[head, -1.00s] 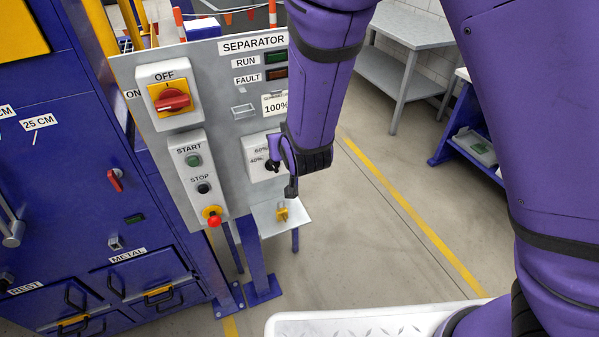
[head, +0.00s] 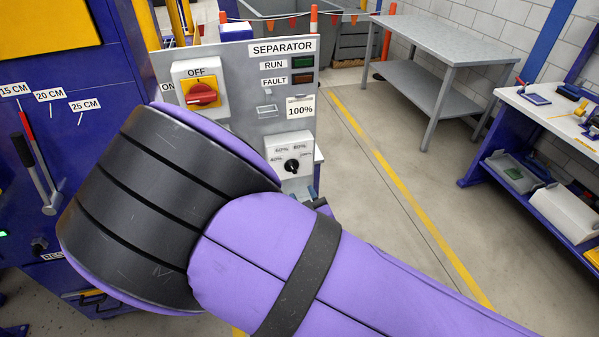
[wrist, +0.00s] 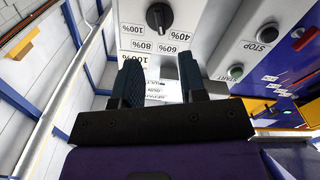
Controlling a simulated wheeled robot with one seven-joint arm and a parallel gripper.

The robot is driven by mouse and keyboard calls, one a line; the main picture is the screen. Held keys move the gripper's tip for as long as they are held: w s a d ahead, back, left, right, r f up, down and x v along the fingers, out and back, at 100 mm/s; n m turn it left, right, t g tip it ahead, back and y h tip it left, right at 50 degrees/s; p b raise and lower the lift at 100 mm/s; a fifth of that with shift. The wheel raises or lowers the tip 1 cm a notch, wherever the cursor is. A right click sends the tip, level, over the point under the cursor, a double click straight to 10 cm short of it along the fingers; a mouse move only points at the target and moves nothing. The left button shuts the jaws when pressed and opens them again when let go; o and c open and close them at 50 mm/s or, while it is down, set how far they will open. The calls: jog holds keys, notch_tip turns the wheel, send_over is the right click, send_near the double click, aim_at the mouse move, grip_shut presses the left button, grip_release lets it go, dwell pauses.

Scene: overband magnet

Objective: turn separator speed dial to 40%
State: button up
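The separator speed dial (head: 292,165) is a black round knob on a pale plate, ringed by percent labels. The dial also shows upside down at the top of the wrist view (wrist: 158,17), with the 40%, 60%, 80% and 100% labels. A small display (head: 300,107) above it reads 100%. My gripper (wrist: 160,75) is open and empty; the dial lies beyond its fingertips, apart from them. In the head view my arm hides most of the gripper.
The panel also carries a red OFF switch (head: 202,93) and the RUN and FAULT lamps. START (wrist: 236,72) and STOP (wrist: 267,33) buttons show in the wrist view. A grey table (head: 440,42) stands behind, and a blue bench (head: 535,190) at right. The floor between is clear.

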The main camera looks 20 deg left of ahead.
aim_at(293, 170)
jog(key=x, duration=0.9)
jog(key=shift+w+a, duration=0.15)
jog(key=shift+w, duration=0.25)
grip_shut()
